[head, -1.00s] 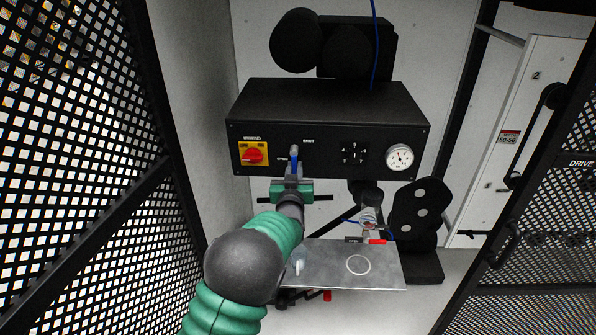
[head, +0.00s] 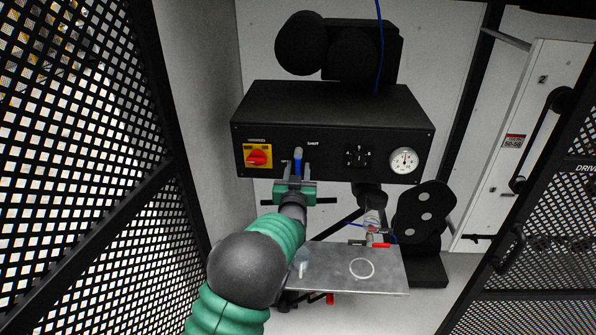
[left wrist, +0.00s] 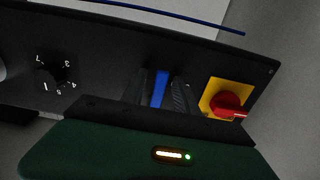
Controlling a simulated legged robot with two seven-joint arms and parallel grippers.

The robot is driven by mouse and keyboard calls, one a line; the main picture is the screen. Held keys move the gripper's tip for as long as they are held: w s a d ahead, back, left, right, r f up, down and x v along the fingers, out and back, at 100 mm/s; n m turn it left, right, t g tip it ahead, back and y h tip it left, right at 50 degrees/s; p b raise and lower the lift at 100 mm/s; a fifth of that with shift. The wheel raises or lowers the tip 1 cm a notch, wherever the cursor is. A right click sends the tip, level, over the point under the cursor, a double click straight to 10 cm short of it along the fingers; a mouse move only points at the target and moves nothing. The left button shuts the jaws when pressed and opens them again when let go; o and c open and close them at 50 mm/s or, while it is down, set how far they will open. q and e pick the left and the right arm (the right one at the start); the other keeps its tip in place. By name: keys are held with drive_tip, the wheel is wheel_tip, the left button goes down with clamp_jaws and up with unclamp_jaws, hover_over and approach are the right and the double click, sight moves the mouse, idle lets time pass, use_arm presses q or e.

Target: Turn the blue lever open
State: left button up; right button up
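The blue lever (head: 298,161) sits on the front of the black control box (head: 330,110), below the SHUT label. It stands about upright in the head view. My left gripper (head: 296,172) is at the lever from below, one finger on each side of it. The left wrist view shows the blue lever (left wrist: 160,88) between the two dark fingers, with narrow gaps on both sides. The fingers look apart, not closed on it. The lever's lower part is hidden by the gripper. My right gripper is out of view.
A red knob on a yellow plate (head: 257,156) is close left of the lever. A black dial (head: 355,156) and a round gauge (head: 404,161) are to the right. A metal shelf (head: 330,275) lies below. A mesh panel (head: 75,130) stands at the left.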

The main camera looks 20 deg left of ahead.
use_arm(q)
drive_tip(key=shift+s+f, duration=0.1)
drive_tip(key=b+v, duration=0.1)
drive_tip(key=v, duration=1.5)
drive_tip(key=shift+s, duration=0.25)
drive_tip(key=shift+d, duration=0.1)
drive_tip(key=s+d+f+m+g+h+p, duration=0.25)
drive_tip(key=s+f+g+h, duration=0.25)
drive_tip(key=s+f+g, duration=0.6)
drive_tip(key=s+g, duration=0.1)
drive_tip(key=s, duration=0.4)
drive_tip(key=s+f+g+p, duration=0.1)
drive_tip(key=s+f+g, duration=0.1)
drive_tip(key=s, duration=0.6)
drive_tip(key=shift+s+f+g, duration=0.15)
drive_tip(key=shift+f+g, duration=0.25)
drive_tip(key=shift+f, duration=0.35)
